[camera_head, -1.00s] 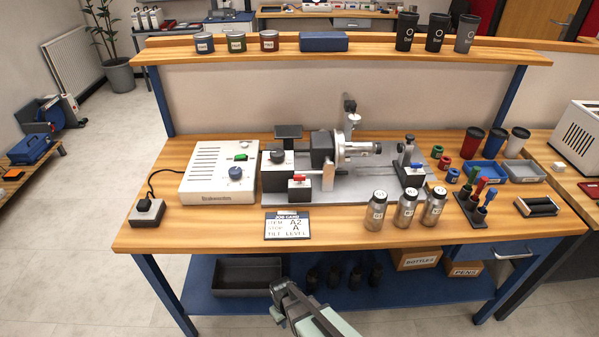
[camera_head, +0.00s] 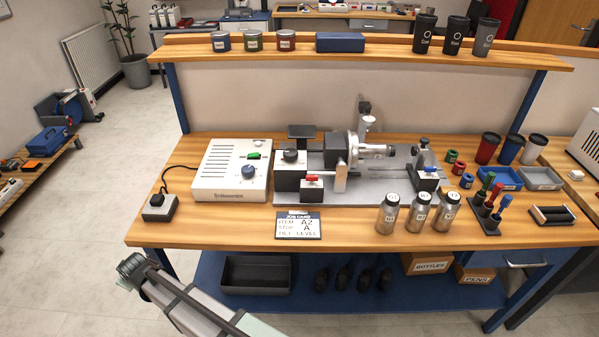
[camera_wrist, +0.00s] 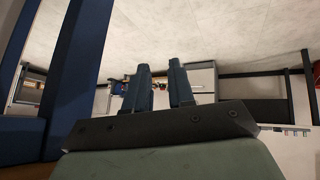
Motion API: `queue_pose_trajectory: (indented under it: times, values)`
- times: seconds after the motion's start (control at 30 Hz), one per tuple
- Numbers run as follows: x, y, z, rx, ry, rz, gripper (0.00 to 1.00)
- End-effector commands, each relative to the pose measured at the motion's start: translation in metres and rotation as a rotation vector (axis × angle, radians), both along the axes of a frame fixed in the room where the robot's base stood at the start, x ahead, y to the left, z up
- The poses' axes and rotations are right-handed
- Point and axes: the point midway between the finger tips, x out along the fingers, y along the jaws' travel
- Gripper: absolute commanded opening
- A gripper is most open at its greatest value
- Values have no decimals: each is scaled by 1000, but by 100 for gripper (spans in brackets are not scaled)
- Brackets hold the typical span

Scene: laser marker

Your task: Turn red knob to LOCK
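The block stands at the front left of the laser marker's grey base plate (camera_head: 375,188). The knob's marking is too small to read. In the wrist view, the two dark blue fingers of my gripper (camera_wrist: 159,68) stand apart with an empty gap between them. The red knob does not show in that view. In the head view, my arm crosses the lower left in front of the bench, well away from the knob, and its fingers cannot be made out.
A job card (camera_head: 298,225) lies in front of the knob block. Silver bottles (camera_head: 416,212) stand to its right. A shelf (camera_head: 370,57) spans above the bench.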

Motion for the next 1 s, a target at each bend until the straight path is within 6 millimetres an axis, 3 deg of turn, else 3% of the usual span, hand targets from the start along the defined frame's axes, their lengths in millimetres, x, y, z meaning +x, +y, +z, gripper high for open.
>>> queue_pose_trajectory:
  times: [0.07,0.2,0.47,0.67,0.77,0.9,1.0]
  values:
    - [-4,22,35,46,-2,-10,23]
    - [0,36,89,114,32,-81,23]
    - [31,22,182,221,153,-304,23]
    - [66,-14,251,303,275,-533,23]
    - [88,-42,285,342,348,-677,23]
    - [127,-103,319,381,465,-937,23]
    - [152,-147,328,389,536,-1115,23]
